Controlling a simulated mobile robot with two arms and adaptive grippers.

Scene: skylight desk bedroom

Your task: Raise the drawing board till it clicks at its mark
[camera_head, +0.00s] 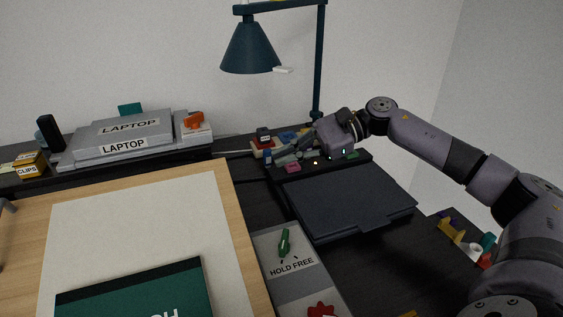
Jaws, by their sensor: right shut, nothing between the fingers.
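The drawing board (239,236) is a pale wooden panel at the lower left of the head view, with a large sheet of off-white paper (130,225) on it. Its near edge runs out of the picture, and I cannot tell its tilt for sure. A dark green pad or book (135,295) lies on the paper at the bottom. My right gripper (276,160) is shut and empty, over the small items behind the dark flat case, to the right of and apart from the board. My left gripper is not in view.
A grey panel marked HOLD FREE (290,243) with a green handle (284,242) lies right of the board. A dark flat case (350,205) lies beyond it. Laptops (125,133), a clips box (31,165) and a lamp (249,48) stand behind. Small coloured items (452,228) sit far right.

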